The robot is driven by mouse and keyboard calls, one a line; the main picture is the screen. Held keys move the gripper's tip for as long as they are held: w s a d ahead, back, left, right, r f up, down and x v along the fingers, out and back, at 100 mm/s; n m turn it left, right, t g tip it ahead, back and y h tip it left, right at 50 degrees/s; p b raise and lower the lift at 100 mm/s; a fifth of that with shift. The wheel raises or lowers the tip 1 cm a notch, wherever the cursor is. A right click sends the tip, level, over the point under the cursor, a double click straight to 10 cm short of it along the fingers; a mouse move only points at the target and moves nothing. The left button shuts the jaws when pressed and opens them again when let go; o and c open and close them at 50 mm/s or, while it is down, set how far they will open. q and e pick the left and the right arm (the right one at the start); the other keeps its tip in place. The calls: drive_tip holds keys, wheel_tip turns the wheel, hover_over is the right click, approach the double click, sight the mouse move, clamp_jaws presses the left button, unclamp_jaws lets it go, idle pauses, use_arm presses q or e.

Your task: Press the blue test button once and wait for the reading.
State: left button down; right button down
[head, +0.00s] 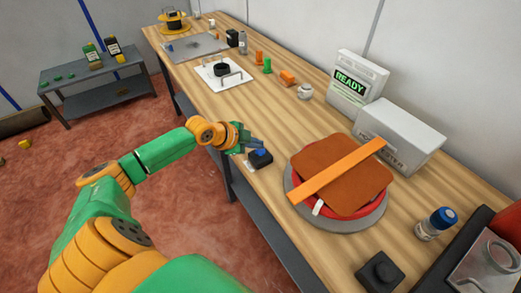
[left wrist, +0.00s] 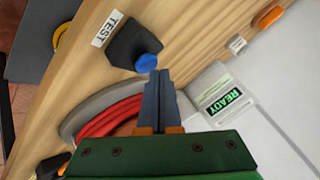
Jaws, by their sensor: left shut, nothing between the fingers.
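The blue test button (left wrist: 147,64) sits on a black housing (left wrist: 128,42) beside a white label reading TEST (left wrist: 107,28). In the head view the button box (head: 260,158) stands near the front edge of the wooden bench. My left gripper (head: 250,146) is just above and behind the box, its fingers shut and empty. In the left wrist view the closed fingertips (left wrist: 160,74) appear right by the blue button; I cannot tell whether they touch it. A white device displays READY in green (head: 349,82), also readable in the left wrist view (left wrist: 223,101). My right gripper is not in view.
Right of the button, a round grey-and-red base (head: 300,198) carries a brown pad and an orange bar (head: 338,171). A white box (head: 400,135) stands behind it. A blue-capped bottle (head: 436,223) is at right. Bench between button and white tray (head: 223,75) is clear.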

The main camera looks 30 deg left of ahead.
sight(257, 151)
use_arm(q)
drive_tip(key=shift+f+b, duration=0.4)
drive_tip(key=shift+f, duration=0.2)
idle(0.5)
drive_tip(key=shift+r, duration=0.1)
drive_tip(key=shift+r+p, duration=0.9)
drive_tip(key=shift+p, duration=0.1)
wheel_tip(257, 151, up, 5)
drive_tip(key=p, duration=0.5)
drive_tip(key=shift+r, duration=0.15)
